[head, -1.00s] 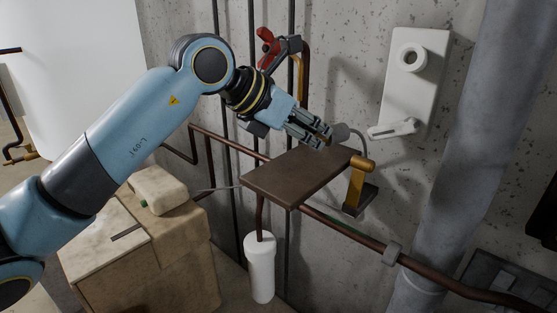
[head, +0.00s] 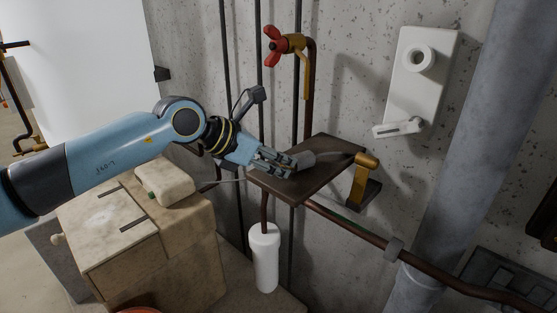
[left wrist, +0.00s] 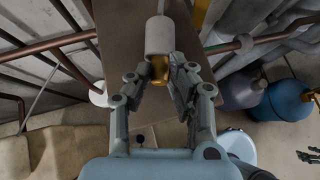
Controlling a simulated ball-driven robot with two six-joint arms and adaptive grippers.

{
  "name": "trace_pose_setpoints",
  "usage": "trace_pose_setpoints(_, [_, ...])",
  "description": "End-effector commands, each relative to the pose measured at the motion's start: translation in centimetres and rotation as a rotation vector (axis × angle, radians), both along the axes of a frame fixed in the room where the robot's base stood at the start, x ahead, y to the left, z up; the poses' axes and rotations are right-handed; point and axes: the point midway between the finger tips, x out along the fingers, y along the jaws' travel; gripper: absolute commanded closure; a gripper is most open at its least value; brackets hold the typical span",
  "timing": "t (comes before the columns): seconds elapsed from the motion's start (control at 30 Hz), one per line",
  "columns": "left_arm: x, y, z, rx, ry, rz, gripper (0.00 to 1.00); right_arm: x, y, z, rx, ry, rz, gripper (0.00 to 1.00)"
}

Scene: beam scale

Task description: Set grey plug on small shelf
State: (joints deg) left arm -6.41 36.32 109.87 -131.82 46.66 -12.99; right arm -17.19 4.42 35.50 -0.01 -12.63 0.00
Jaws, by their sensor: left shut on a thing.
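The grey plug (head: 307,158) is a rounded cylinder with a cable at its far end, low over the small brown shelf (head: 315,181). My left gripper (head: 291,162) is shut on the plug, reaching in from the left just above the shelf top. In the left wrist view the plug (left wrist: 159,36) extends ahead of the fingertips (left wrist: 159,76), with its brass-coloured end (left wrist: 160,68) between them. The shelf (left wrist: 119,35) lies under it there. I cannot tell whether the plug touches the shelf. A dark claw-like shape, perhaps my right gripper (left wrist: 308,155), shows at the right edge there.
A brass fitting (head: 359,178) stands at the shelf's right end. A red-handled valve (head: 284,42) and vertical pipes are behind. A white wall box (head: 420,80) hangs at upper right. A white cylinder (head: 264,258) is below the shelf. A stone-coloured cabinet (head: 115,240) stands left.

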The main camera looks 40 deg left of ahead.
Motion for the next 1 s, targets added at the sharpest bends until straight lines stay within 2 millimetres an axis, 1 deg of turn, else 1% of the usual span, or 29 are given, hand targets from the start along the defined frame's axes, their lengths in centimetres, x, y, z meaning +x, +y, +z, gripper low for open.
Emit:
trace_pose_setpoints(0.07, [0.0,0.0,-0.2,0.000,-0.001,0.000,1.00,0.0,0.0,-0.2,0.000,0.000,0.000,0.40])
trace_pose_setpoints(0.1, [0.0,0.0,-0.2,0.000,0.000,0.000,0.79,0.0,0.0,-0.2,0.000,0.000,0.000,0.40])
trace_pose_setpoints(0.27, [0.0,0.0,-0.2,0.000,0.000,0.000,0.58,0.0,0.0,-0.1,0.000,0.000,0.000,0.40])
trace_pose_setpoints(0.57, [0.0,0.0,0.1,0.000,0.000,0.000,0.58,0.0,0.0,0.1,0.000,0.000,0.000,0.40])
trace_pose_setpoints(0.63, [-0.3,0.2,0.3,0.003,0.001,0.000,0.58,0.0,-0.1,0.1,-0.001,0.000,0.000,0.40])
trace_pose_setpoints(0.8, [-2.1,0.9,1.6,0.008,0.003,-0.005,0.58,0.0,-0.3,0.1,-0.004,-0.001,0.001,0.40])
trace_pose_setpoints(0.93, [-3.9,1.6,3.0,0.010,0.005,-0.007,0.58,0.0,-0.4,0.7,-0.005,-0.001,0.002,0.40])
trace_pose_setpoints(1.0, [-4.8,2.1,3.9,0.013,0.006,-0.004,0.58,0.1,-0.4,1.5,-0.005,-0.002,0.002,0.40])
